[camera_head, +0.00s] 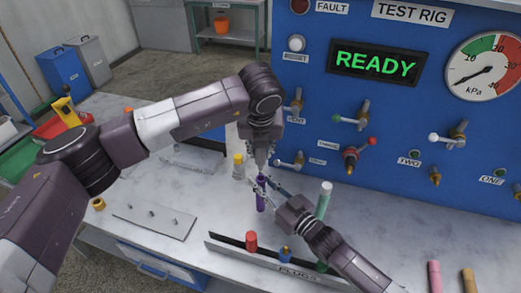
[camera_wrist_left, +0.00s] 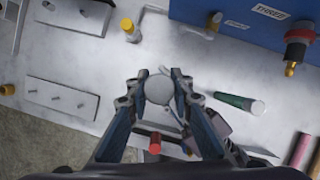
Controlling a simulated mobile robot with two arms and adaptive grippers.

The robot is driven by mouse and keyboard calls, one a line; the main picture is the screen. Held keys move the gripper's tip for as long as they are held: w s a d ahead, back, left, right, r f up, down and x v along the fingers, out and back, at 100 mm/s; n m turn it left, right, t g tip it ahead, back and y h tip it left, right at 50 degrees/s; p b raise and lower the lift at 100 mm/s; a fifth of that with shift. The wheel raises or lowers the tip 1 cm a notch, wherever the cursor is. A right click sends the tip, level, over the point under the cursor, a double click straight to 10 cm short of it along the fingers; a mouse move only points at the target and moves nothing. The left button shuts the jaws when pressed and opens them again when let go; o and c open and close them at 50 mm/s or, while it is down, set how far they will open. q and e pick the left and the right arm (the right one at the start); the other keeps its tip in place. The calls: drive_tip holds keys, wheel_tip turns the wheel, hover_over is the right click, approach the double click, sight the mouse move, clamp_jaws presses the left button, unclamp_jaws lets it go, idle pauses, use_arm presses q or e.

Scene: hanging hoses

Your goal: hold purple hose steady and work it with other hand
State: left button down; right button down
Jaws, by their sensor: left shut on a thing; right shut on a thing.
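The purple hose (camera_head: 261,198) stands about upright over the bench in the head view, a short length of it showing. My left gripper (camera_head: 260,170) comes down from above and is shut on its upper part. In the left wrist view the left gripper (camera_wrist_left: 158,78) has its fingers on both sides of a pale round end, with the purple hidden. My right gripper (camera_head: 266,192) reaches in from the lower right and is shut on the purple hose below the left one. Its fingertips are small and partly hidden, so the exact contact is hard to see.
A green hose (camera_head: 324,200) stands right of my right gripper. The plug rack (camera_head: 222,246) with a red plug (camera_head: 251,241) and a blue plug (camera_head: 285,254) is in front. The blue test rig (camera_head: 400,120) stands behind, its display reading READY. A yellow-topped fitting (camera_head: 239,168) stands left.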

use_arm(q)
drive_tip(key=shift+r, duration=1.5)
use_arm(e)
drive_tip(key=c, duration=1.7)
unclamp_jaws()
drive_tip(key=shift+o, duration=0.2)
